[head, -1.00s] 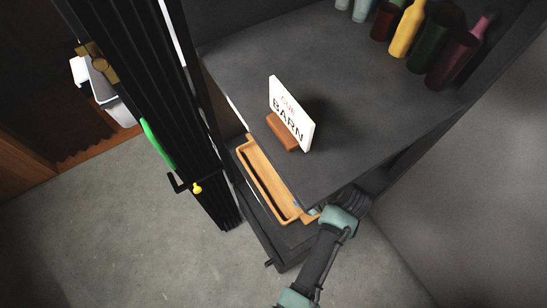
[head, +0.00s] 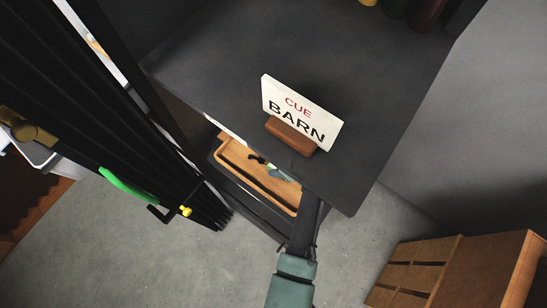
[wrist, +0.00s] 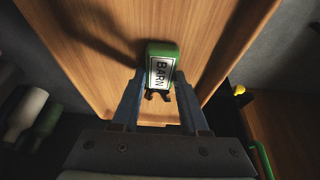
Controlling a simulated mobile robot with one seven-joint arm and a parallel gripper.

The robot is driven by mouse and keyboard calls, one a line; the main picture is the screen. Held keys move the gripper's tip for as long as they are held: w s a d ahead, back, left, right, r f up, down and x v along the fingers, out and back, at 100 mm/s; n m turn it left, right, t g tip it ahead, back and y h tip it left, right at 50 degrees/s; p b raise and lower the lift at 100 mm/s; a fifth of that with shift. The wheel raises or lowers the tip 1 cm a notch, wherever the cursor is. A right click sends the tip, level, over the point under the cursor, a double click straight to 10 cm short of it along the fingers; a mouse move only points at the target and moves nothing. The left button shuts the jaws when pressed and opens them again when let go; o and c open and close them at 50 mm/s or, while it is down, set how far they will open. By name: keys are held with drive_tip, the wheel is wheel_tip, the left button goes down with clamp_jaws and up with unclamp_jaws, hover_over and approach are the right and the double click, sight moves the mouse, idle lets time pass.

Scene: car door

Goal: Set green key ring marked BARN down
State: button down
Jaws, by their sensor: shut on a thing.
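The green key ring (wrist: 152,49) has a white label reading BARN and dark keys at its near end. It sits between the two fingertips of my gripper (wrist: 160,78), which are shut on it. Behind it in the wrist view is the wooden tray (wrist: 95,75), with a shadow cast on the wood. In the head view my gripper (head: 270,170) reaches into the tray (head: 232,158) below the counter edge. The key ring is largely hidden there. I cannot tell whether it touches the wood.
A black slatted rack with a green strip (head: 128,187) and yellow knob (head: 185,211) is at left. A wooden crate (head: 450,268) stands at lower right.

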drive_tip(key=shift+w+a, duration=0.1)
drive_tip(key=shift+s+d, duration=0.2)
drive_tip(key=shift+d, duration=0.1)
drive_tip(key=c, duration=0.8)
unclamp_jaws()
drive_tip(key=shift+d, duration=0.1)
drive_tip(key=shift+c, duration=0.2)
drive_tip(key=o, duration=0.4)
drive_tip(key=shift+w+a, duration=0.1)
drive_tip(key=shift+a, duration=0.15)
drive_tip(key=shift+d, duration=0.15)
